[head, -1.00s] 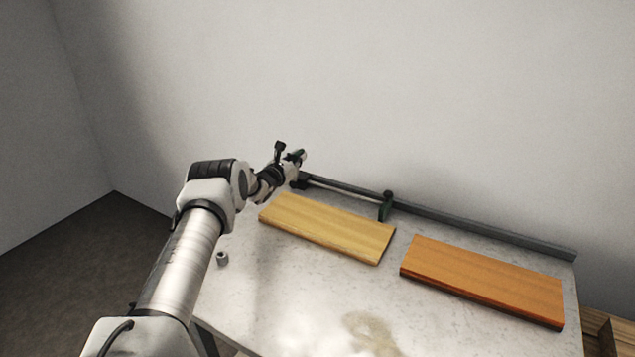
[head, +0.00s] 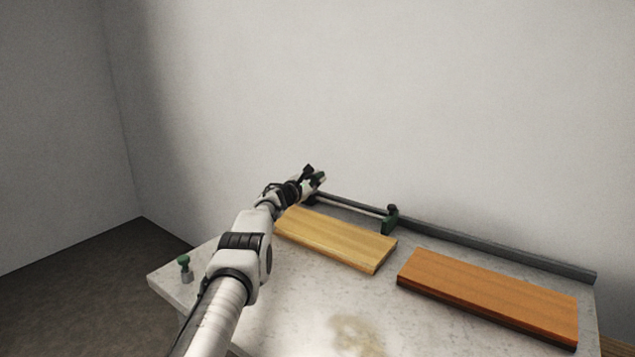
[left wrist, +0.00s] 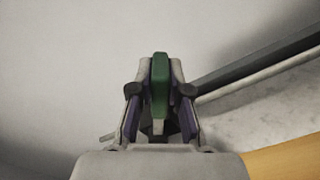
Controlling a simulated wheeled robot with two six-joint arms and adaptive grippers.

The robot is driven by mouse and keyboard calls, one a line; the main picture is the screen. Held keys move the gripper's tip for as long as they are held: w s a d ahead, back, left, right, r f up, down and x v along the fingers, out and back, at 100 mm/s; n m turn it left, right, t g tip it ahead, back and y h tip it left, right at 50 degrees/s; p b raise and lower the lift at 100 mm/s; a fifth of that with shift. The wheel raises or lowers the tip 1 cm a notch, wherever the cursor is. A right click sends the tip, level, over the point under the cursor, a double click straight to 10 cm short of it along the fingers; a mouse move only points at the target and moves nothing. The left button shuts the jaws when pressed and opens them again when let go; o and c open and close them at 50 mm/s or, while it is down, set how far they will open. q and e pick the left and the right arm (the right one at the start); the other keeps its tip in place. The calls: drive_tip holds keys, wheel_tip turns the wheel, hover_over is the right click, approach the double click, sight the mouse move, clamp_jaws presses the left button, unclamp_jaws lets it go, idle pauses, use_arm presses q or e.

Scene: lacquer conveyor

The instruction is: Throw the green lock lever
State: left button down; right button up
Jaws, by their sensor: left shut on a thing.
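The green lock lever (left wrist: 160,85) stands upright between the fingers of my left gripper (left wrist: 160,100) in the left wrist view. The gripper is shut on it. In the head view my left gripper (head: 318,178) is at the far left end of the dark rail (head: 350,204), beyond the yellow board. A little green (head: 321,177) shows at its fingertips there. The lever's base is mostly hidden by the gripper. My right gripper is not in view.
A yellow board (head: 335,240) and an orange board (head: 490,298) lie on the pale table (head: 290,310). A small green-topped post (head: 184,268) is at the left edge. A wall rises behind.

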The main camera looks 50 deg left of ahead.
use_arm(q)
drive_tip(key=c, duration=1.4)
unclamp_jaws()
drive_tip(key=shift+o, duration=1.4)
drive_tip(key=shift+w+f, duration=0.2)
wheel_tip(320, 180, up, 10)
